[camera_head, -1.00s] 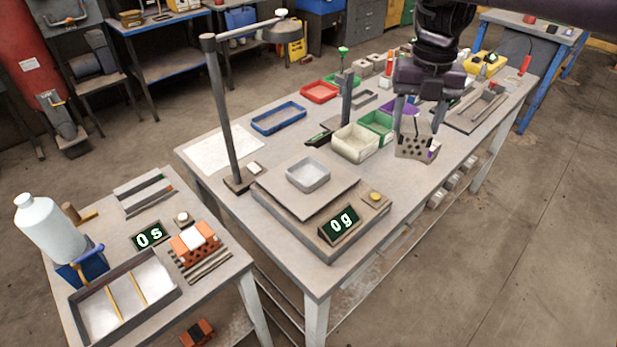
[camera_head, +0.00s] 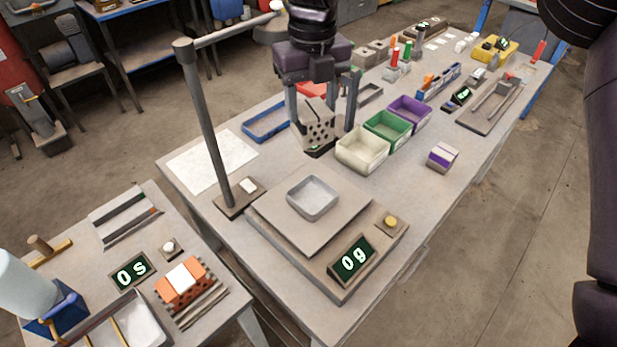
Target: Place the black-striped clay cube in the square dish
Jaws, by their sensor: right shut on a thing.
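My right gripper (camera_head: 322,112) comes down from the top and is shut on a pale clay cube (camera_head: 317,132) with dark holes in its face. A dark band shows at the cube's lower edge. The cube is held in the air, tilted in the picture, behind and above the square dish (camera_head: 312,197). The small grey square dish is empty and sits on the scale's plate (camera_head: 270,217). The scale's display (camera_head: 352,259) reads 0 g. My left gripper is not in view.
A post with an overhead arm (camera_head: 205,125) stands left of the scale. Cream (camera_head: 362,150), green (camera_head: 387,128) and purple (camera_head: 409,112) bins are behind right. A purple-striped cube (camera_head: 442,156) sits on the bench. A blue tray (camera_head: 266,123) lies behind left.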

